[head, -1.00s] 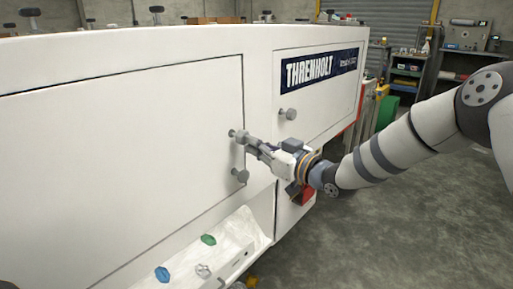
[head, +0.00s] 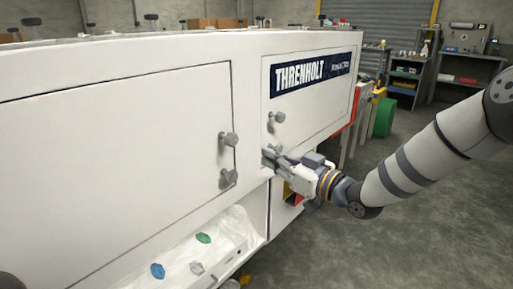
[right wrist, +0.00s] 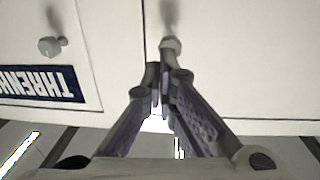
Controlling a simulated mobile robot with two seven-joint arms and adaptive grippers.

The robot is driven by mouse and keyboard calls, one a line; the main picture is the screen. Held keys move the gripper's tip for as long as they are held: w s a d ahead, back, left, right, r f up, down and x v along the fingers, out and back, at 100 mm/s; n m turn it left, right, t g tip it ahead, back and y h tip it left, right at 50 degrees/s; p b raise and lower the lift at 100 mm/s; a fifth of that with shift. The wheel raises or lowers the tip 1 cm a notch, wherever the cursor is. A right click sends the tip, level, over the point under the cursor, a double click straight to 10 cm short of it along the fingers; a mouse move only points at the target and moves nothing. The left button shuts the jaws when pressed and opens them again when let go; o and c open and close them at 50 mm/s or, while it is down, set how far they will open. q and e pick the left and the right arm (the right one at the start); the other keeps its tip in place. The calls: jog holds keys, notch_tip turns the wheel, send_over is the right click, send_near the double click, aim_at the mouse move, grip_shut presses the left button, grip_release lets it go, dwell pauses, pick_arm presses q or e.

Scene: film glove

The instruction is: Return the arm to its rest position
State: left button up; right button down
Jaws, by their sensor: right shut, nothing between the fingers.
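My right gripper (head: 268,154) is shut and empty in front of the white machine, just below the knob of the right-hand door (head: 277,118). It is to the right of the two knobs on the left-hand door, the upper knob (head: 229,139) and the lower knob (head: 228,178). In the right wrist view the fingers (right wrist: 160,82) point toward the panel, with a grey knob (right wrist: 171,44) just beyond the tips. My right arm (head: 420,150) reaches in from the right. My left gripper is not in view.
The long white machine (head: 120,60) fills the left and middle. A pale tray (head: 240,252) below its doors holds blue (head: 157,271), white and green (head: 203,238) pieces. Open concrete floor (head: 430,245) lies at right; shelves (head: 405,80) stand at the back.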

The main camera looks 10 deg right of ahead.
jog(key=s+f+m+g+h+p, duration=0.3)
jog(key=s+f+g, duration=0.5)
jog(key=s+f, duration=1.35)
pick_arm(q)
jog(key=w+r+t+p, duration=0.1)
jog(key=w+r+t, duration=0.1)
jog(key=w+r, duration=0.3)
pick_arm(e)
jog(key=s+d+f+m+g+h, duration=0.1)
jog(key=s+f+g+h, duration=0.1)
jog(key=s, duration=0.9)
jog(key=s+d+f+m+g+h, duration=0.1)
jog(key=s+g, duration=0.3)
jog(key=s, duration=0.7)
jog(key=s+d+f+m+g+h, duration=0.1)
jog(key=s+d+f+g+h, duration=0.1)
jog(key=s, duration=1)
jog(key=shift+d+f+m+g+h, duration=0.3)
jog(key=shift+f+g+h, duration=0.25)
jog(key=shift+g, duration=0.35)
